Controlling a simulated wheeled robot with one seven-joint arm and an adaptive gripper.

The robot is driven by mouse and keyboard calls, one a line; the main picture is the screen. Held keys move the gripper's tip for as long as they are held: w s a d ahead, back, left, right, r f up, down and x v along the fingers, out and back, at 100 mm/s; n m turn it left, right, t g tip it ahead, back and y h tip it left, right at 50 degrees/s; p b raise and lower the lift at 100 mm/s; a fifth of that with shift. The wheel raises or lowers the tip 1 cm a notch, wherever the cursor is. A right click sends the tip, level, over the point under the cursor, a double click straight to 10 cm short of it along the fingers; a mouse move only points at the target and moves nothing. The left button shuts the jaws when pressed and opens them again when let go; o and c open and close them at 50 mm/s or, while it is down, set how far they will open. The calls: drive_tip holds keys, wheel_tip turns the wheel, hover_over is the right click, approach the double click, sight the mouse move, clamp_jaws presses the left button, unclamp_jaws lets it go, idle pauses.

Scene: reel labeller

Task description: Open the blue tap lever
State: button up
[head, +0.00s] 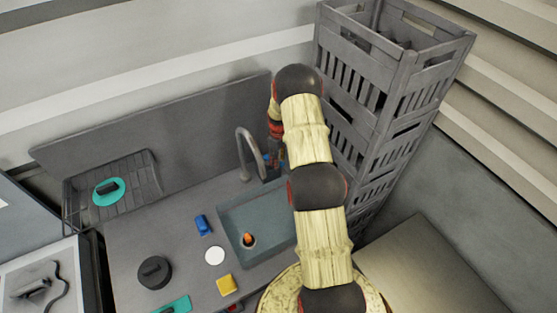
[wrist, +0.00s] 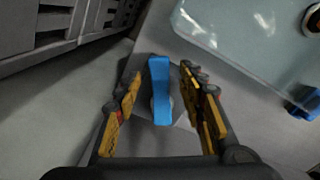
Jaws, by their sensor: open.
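The blue tap lever (wrist: 160,88) lies between the two fingers of my gripper (wrist: 162,80) in the wrist view. It runs lengthwise between them, with a gap on each side, so neither finger visibly touches it. My gripper is open and holds nothing. In the head view the grey curved tap (head: 246,150) stands behind the sink. A small bit of the blue lever (head: 267,159) shows beside it. My arm hides most of my gripper there.
The sink (head: 238,212) holds a small orange thing (head: 248,240). Stacked grey crates (head: 385,100) stand close to the right of my arm. A drying rack (head: 120,190) is at the left. A blue block (head: 202,225), white disc (head: 215,256) and yellow block (head: 227,285) lie on the counter.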

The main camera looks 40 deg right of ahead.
drive_tip(key=shift+c, duration=0.8)
clamp_jaws()
